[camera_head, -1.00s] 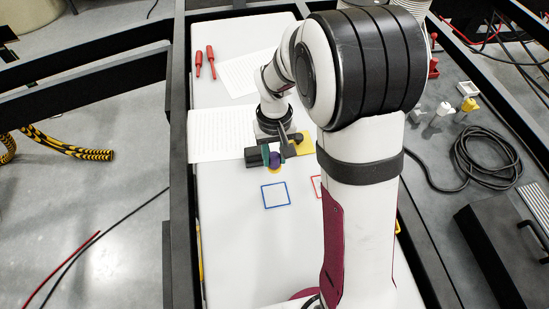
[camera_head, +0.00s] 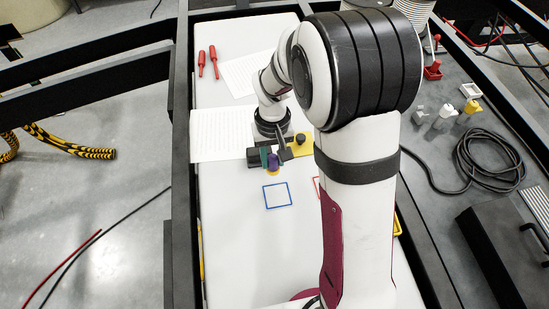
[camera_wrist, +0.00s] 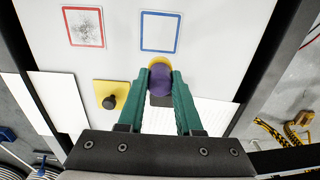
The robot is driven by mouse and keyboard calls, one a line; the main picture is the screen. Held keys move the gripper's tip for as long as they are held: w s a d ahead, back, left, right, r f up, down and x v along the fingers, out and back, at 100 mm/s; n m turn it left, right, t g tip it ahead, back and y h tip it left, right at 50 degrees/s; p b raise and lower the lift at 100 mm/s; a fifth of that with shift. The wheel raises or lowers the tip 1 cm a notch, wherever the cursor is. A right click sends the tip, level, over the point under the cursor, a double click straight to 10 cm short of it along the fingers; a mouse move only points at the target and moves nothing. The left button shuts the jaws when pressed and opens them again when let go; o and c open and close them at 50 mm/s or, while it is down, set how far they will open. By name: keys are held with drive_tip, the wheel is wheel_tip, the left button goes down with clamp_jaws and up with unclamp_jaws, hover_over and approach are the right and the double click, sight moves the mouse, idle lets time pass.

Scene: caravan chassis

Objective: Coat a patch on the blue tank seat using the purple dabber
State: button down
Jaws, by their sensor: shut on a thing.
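My gripper (camera_head: 268,158) is shut on the purple dabber (camera_wrist: 160,81), which shows between the green fingers in the wrist view. A yellow end shows at the dabber's far side. In the head view the dabber (camera_head: 273,164) points down. The blue tank seat (camera_wrist: 160,32) is a blue square outline on the white top, with a plain white inside. In the head view the seat (camera_head: 277,196) lies just nearer the camera than the dabber, and the two appear apart. The dabber's height above the top is hard to tell.
A red-outlined square (camera_wrist: 84,27) with grey marks inside lies beside the blue one. A yellow plate (camera_head: 296,151) with a black knob stands right of my gripper. Printed sheets (camera_head: 216,133) and red tools (camera_head: 201,62) lie farther back.

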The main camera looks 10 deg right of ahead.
drive_tip(key=shift+f, duration=3.5)
drive_tip(key=shift+s+f, duration=0.15)
drive_tip(key=shift+s, duration=0.55)
drive_tip(key=shift+s+f, duration=0.1)
drive_tip(key=shift+s, duration=2.65)
drive_tip(key=shift+w, duration=3.45)
drive_tip(key=shift+d, duration=0.4)
drive_tip(key=shift+s, duration=3.35)
drive_tip(key=shift+w, duration=3.4)
drive_tip(key=shift+r, duration=4.05)
